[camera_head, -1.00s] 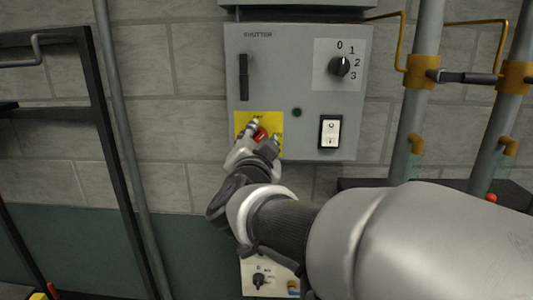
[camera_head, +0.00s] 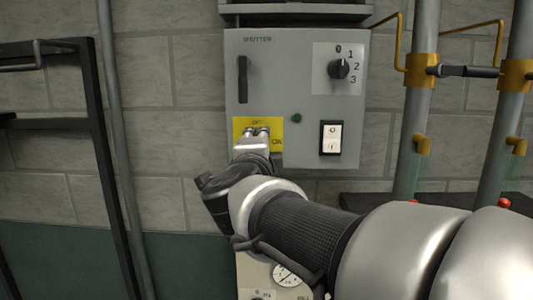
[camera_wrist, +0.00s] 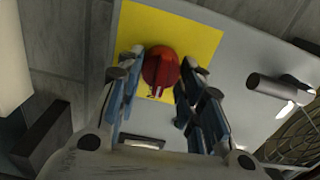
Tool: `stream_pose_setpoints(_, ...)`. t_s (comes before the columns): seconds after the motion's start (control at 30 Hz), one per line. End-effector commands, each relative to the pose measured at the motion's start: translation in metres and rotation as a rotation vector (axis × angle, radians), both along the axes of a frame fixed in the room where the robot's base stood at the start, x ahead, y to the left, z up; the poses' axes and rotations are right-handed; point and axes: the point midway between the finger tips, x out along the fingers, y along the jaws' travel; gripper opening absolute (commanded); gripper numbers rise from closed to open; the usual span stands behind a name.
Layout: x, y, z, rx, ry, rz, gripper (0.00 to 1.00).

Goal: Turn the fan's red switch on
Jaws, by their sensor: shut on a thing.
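The fan's red switch (camera_wrist: 162,66) is a round red knob on a yellow plate (camera_wrist: 205,42), seen in the wrist view. The plate (camera_head: 276,121) also shows in the head view, at the lower left of a grey panel, with "ON" at its right and lettering, partly covered, at its top. My gripper (camera_head: 257,133) is at the plate, its fingers pointing at the wall. In the wrist view its two fingers (camera_wrist: 160,72) stand on either side of the red knob, shut on it. In the head view the gripper hides the knob.
The grey panel (camera_head: 298,80) also carries a black 0-to-3 dial (camera_head: 339,69), a black slot or handle (camera_head: 243,79), a green button (camera_head: 297,118) and a white rocker switch (camera_head: 331,137). Pipes (camera_head: 418,85) stand at right, a dark frame (camera_head: 100,120) at left.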

Motion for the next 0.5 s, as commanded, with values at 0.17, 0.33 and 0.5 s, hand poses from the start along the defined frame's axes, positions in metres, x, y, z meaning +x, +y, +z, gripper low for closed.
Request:
stream_pose_setpoints(0.17, 0.0000, -0.0001, -0.0007, 0.051, -0.002, 0.000, 0.11)
stream_pose_setpoints(0.33, 0.0000, -0.0001, -0.0002, 0.069, -0.002, 0.000, 0.11)
stream_pose_setpoints(0.5, 0.0000, -0.0001, 0.0000, 0.072, -0.002, 0.000, 0.11)
